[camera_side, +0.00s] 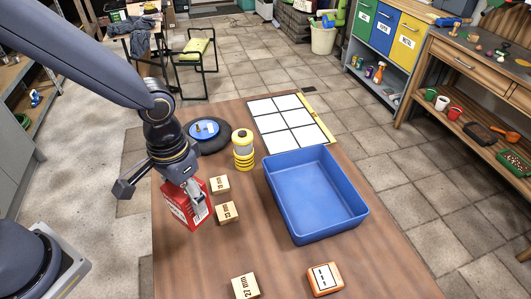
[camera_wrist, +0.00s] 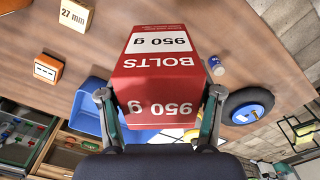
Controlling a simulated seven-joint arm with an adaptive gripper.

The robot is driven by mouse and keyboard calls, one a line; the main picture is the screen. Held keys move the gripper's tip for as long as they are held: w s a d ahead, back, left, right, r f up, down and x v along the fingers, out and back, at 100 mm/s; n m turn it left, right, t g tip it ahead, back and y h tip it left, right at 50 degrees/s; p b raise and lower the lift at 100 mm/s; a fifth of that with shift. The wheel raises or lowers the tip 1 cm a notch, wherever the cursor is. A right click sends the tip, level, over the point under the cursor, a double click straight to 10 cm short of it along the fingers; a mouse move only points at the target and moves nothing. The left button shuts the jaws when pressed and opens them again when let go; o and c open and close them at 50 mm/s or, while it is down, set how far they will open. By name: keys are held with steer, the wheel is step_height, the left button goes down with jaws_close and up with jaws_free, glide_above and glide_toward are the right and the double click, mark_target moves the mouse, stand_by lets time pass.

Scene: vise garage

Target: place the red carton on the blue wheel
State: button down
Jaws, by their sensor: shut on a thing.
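My gripper (camera_side: 196,192) is shut on the red carton (camera_side: 183,208), with one finger on each side of it. In the wrist view the carton (camera_wrist: 158,68) reads "BOLTS 950 g" and fills the middle between the fingers (camera_wrist: 160,105). It appears to be held above the left part of the table, slightly tilted in the side view. The blue wheel (camera_side: 205,128), a black tyre with a blue hub, lies flat at the table's far left, beyond the carton. It also shows right of the carton in the wrist view (camera_wrist: 247,107). Nothing large rests on it.
A yellow-banded cylinder (camera_side: 243,152) stands close right of the wheel. Wooden blocks (camera_side: 219,184) (camera_side: 227,212) sit right of the carton. A blue bin (camera_side: 275,195) stands at the right, with a white grid board (camera_side: 290,116) behind. An orange block (camera_side: 325,279) lies in front.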

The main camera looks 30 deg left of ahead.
steer(key=w+a+r+n, duration=0.5)
steer(key=w+a+n, duration=0.3)
steer(key=w, duration=0.2)
steer(key=n, duration=0.3)
glide_above(206, 139)
step_height(206, 139, down, 9)
steer(key=shift+w+f, duration=0.1)
steer(key=shift+f, duration=1.4)
steer(key=shift+c, duration=1.1)
jaws_free()
steer(key=shift+f, duration=0.2)
